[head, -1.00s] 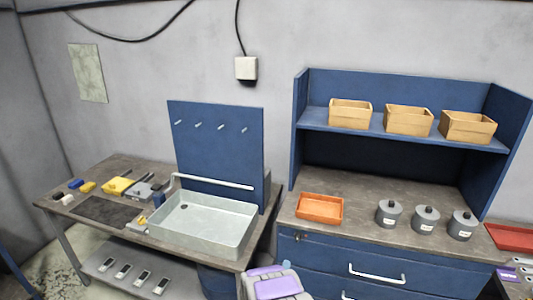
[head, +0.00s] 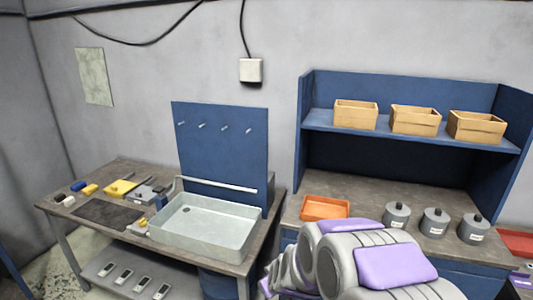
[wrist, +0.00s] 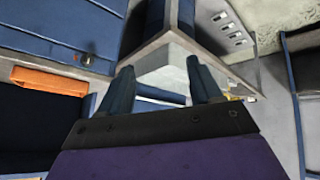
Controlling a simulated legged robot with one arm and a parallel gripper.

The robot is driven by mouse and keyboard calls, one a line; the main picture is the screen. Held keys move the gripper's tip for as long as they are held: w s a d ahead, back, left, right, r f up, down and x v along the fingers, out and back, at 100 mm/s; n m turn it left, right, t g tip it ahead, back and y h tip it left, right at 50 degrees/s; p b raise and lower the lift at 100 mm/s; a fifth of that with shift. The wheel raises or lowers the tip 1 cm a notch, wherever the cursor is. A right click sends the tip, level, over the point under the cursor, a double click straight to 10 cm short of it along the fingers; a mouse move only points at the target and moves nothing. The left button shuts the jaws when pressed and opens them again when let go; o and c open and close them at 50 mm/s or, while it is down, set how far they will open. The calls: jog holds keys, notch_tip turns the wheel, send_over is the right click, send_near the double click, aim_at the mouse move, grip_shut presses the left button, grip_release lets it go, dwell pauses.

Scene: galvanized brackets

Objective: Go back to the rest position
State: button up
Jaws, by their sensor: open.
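My gripper (wrist: 157,88) shows in the wrist view with its two dark blue fingers spread apart. Nothing is between the fingers. It is in the air, with the grey metal sink tray (wrist: 162,76) beyond the fingertips. In the head view my grey and purple arm rises at the bottom centre-right, in front of the blue drawer cabinet. The gripper's fingers do not show in the head view.
The sink tray (head: 240,251) stands on the left workbench (head: 117,172) by a blue pegboard (head: 219,150). An orange bin (head: 325,208) and several grey canisters (head: 434,222) stand on the right counter. Wooden boxes (head: 415,120) line the shelf above.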

jog(key=s+d+r+m+g+b, duration=0.1)
jog(key=s+d+r+m+g, duration=0.1)
jog(key=s, duration=1.1)
jog(key=s+d+r+m+g+h+b, duration=0.1)
jog(key=s+d, duration=0.5)
jog(key=s, duration=0.7)
jog(key=s+d+r+m+g+h+b, duration=0.1)
jog(key=s+g, duration=0.5)
jog(key=s, duration=0.7)
jog(key=d+r+m+b, duration=0.1)
jog(key=d+r+m, duration=0.1)
jog(key=d+r, duration=0.1)
jog(key=shift+r+m, duration=0.4)
jog(key=shift+c, duration=0.2)
